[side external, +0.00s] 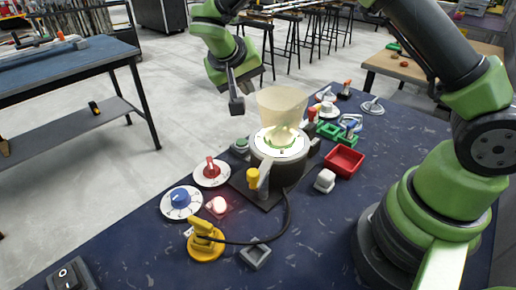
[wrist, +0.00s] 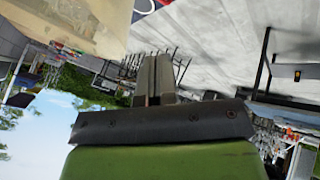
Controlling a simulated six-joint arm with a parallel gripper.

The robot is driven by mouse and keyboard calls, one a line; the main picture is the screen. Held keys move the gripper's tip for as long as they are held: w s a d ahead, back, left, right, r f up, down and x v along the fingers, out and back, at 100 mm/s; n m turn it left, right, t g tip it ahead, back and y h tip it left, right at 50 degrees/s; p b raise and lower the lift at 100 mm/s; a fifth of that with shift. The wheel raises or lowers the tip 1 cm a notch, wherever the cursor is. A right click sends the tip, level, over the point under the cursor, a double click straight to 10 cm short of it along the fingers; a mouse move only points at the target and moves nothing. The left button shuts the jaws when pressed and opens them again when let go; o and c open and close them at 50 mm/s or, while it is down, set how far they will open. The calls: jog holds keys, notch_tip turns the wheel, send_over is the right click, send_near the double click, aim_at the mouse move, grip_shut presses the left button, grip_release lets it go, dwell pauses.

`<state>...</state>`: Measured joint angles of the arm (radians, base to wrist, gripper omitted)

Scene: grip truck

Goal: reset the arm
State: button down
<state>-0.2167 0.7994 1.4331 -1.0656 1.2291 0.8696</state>
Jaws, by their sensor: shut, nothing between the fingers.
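My gripper (side external: 237,100) hangs at the end of my green and black arm in the side external view, above and left of the translucent beige cup-shaped piece (side external: 281,104). Its fingers are shut and hold nothing. In the wrist view, the two grey fingers of my gripper (wrist: 154,66) lie side by side, pressed together. The wrist view also shows the beige piece (wrist: 70,25), large and close at the top left. The gripper is clear of the blue work table (side external: 310,240).
A round device (side external: 264,166) with a lit white top stands under the beige piece. Around it are a red tray (side external: 343,161), a blue dial (side external: 180,200), a red dial (side external: 211,171), a yellow-based piece (side external: 206,243) with a black cable, and a grey square holder (side external: 256,255).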

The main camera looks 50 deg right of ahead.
jog(key=s+r+y, duration=0.3)
jog(key=s+r, duration=0.4)
jog(key=r, duration=0.2)
jog(key=s+a+r+n+t+y, duration=0.1)
jog(key=s+a+r+t+y, duration=0.1)
jog(key=s, duration=0.6)
jog(key=s+a+r+n+t+y, duration=0.1)
jog(key=s+a+r+t+y, duration=0.1)
jog(key=s, duration=0.7)
jog(key=shift+s+r+n+t+y, duration=0.3)
jog(key=shift+r+t+y, duration=0.2)
jog(key=shift+t+y, duration=0.4)
